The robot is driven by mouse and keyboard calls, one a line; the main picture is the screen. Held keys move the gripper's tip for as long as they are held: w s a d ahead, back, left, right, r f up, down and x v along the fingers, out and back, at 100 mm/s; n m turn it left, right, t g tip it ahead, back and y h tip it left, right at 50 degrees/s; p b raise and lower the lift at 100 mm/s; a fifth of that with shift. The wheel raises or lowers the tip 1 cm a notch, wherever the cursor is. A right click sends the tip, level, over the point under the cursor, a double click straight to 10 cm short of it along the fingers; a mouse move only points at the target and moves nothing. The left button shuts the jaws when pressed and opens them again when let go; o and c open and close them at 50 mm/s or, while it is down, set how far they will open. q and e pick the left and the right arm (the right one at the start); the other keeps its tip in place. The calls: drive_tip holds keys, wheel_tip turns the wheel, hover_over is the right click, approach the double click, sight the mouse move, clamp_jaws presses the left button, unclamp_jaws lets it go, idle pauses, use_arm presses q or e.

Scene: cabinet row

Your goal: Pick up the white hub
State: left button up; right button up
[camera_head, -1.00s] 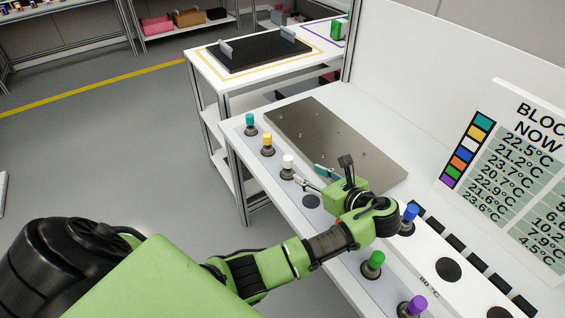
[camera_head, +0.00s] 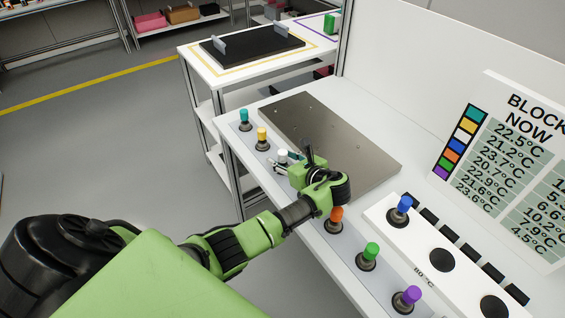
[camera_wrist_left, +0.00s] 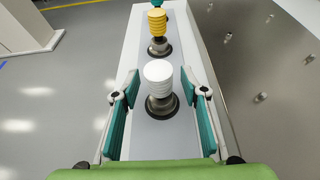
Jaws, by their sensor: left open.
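The white hub (camera_wrist_left: 158,78) stands upright on a dark round base on the narrow grey strip. In the left wrist view it sits between the two teal finger pads of my left gripper (camera_wrist_left: 155,100), with a gap on both sides. In the head view the white hub (camera_head: 282,155) shows at the fingertips of my left gripper (camera_head: 287,159), its lower part hidden by the gripper. The left gripper is open and holds nothing. My right gripper is not in view.
A yellow hub (camera_head: 262,134) and a teal hub (camera_head: 244,115) stand farther along the strip. Orange (camera_head: 336,214), green (camera_head: 372,250) and purple (camera_head: 410,294) hubs stand nearer. A blue hub (camera_head: 404,204) sits on a white block. A metal plate (camera_head: 330,140) lies beside the strip.

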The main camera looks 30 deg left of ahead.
use_arm(q)
drive_tip(key=shift+c, duration=0.3)
clamp_jaws()
drive_tip(key=shift+r, duration=0.1)
